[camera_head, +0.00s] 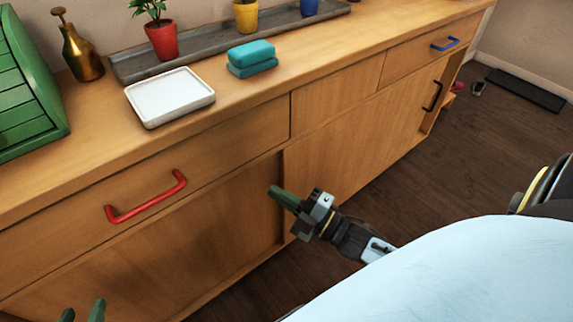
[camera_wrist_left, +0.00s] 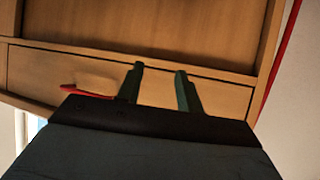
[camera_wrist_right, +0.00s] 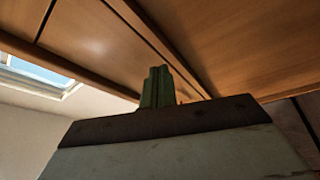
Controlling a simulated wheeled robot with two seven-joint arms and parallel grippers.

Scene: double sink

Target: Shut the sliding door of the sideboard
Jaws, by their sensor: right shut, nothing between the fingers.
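The wooden sideboard (camera_head: 225,130) runs across the head view. Its sliding door (camera_head: 345,130), with a black upright handle (camera_head: 432,95), covers the right part of the front. My left gripper (camera_head: 82,312) is open and empty at the lower left, fingers apart in the left wrist view (camera_wrist_left: 160,85).
A drawer with a red handle (camera_head: 147,197) is at left, one with a blue handle (camera_head: 445,44) at right. On top stand a white tray (camera_head: 170,95), teal sponges (camera_head: 251,58), a green box (camera_head: 25,90), a bottle and potted plants. The floor (camera_head: 480,150) is mostly clear.

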